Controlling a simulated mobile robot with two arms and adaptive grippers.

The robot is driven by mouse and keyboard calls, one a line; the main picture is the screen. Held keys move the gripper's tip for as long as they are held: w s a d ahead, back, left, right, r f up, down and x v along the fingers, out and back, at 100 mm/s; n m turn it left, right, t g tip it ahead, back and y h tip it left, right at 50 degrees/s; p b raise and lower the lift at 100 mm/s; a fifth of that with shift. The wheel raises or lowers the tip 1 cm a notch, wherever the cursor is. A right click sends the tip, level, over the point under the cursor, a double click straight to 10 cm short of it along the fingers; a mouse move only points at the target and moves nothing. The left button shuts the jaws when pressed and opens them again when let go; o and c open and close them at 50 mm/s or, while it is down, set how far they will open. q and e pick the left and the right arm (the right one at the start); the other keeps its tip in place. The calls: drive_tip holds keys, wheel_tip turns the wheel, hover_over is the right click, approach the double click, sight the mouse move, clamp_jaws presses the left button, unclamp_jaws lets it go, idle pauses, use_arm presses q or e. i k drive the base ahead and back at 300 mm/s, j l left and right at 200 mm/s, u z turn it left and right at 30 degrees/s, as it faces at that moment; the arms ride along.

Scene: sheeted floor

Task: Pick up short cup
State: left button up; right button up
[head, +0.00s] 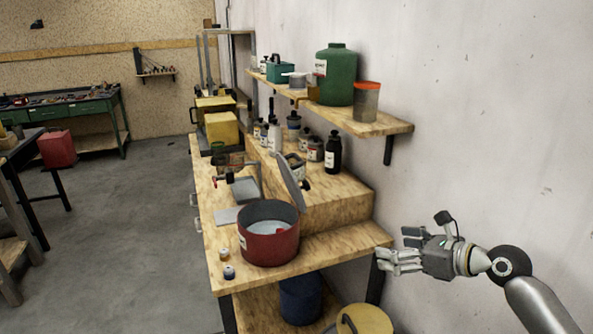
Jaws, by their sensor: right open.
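A cup-like container (367,101) with an orange rim and greyish body stands upright at the near end of the upper wall shelf (375,127). A smaller pale container (297,80) stands further back on that shelf; I cannot tell which of the two is the short cup. My right gripper (392,248) is open and empty, in the air beyond the right end of the workbench, its fingers pointing left. It is lower than the shelf and apart from both containers. My left gripper is not in view.
A large green jug (337,75) stands close beside the orange-rimmed container. A red pot (268,240) with a raised lid sits on the workbench (218,258). Several bottles (333,153) stand on the step below the shelf. A yellow-topped drum (365,320) is below the gripper.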

sight(299, 173)
drive_tip(key=i+j, duration=0.3)
drive_tip(key=i, duration=0.15)
drive_tip(key=i+j, duration=0.25)
drive_tip(key=i, duration=0.2)
drive_tip(key=i+j, duration=0.3)
drive_tip(key=i, duration=0.15)
